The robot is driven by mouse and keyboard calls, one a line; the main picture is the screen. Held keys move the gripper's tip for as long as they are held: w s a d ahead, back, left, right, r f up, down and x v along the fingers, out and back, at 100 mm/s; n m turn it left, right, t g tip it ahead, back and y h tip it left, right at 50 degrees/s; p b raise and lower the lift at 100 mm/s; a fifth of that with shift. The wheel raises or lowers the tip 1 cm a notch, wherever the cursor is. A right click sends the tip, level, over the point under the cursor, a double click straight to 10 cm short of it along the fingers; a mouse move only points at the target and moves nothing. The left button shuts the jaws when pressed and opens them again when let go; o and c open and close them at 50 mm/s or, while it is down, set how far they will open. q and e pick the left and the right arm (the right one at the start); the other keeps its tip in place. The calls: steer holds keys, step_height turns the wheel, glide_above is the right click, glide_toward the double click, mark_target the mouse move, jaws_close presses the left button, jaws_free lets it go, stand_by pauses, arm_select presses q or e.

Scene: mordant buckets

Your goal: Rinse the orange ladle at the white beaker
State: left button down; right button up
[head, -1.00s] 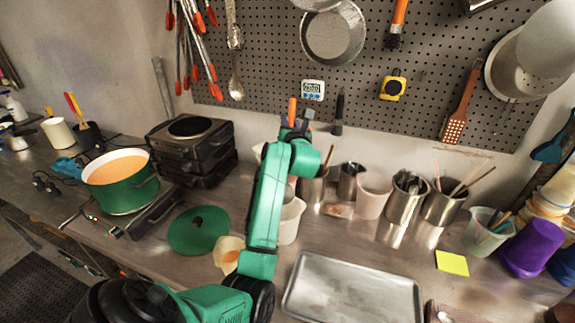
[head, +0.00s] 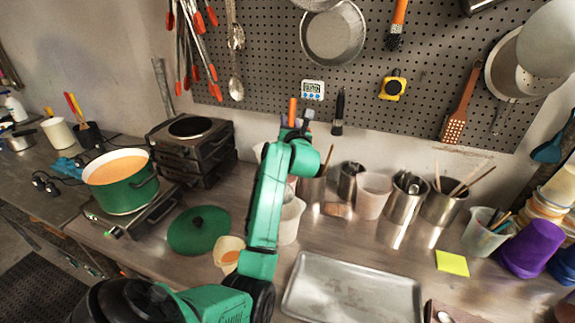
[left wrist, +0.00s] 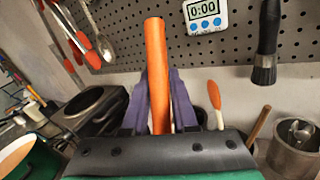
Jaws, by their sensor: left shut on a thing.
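My left gripper (head: 298,128) is raised in front of the pegboard, above the back row of containers. It is shut on the orange ladle (head: 292,109). In the left wrist view, the ladle's orange handle (left wrist: 156,75) stands nearly upright between the purple fingers (left wrist: 166,108). The ladle's lower end is hidden behind my gripper and arm. A white beaker (head: 289,222) stands on the bench behind my left forearm, which covers part of it. I cannot see inside it. My right gripper is not in view.
A green pot (head: 121,182) of orange liquid sits on a hot plate at left, with a green lid (head: 198,230) nearby. A small cream cup (head: 229,247) stands by my arm. Steel containers (head: 405,203) line the back right. An empty metal tray (head: 352,288) lies in front.

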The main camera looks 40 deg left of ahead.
arm_select(q)
steer(key=shift+f, duration=0.15)
stand_by(0.3)
step_height(320, 180, down, 11)
steer(key=b, duration=0.7)
steer(key=shift+s+a+f, duration=0.2)
steer(key=shift+s, duration=0.2)
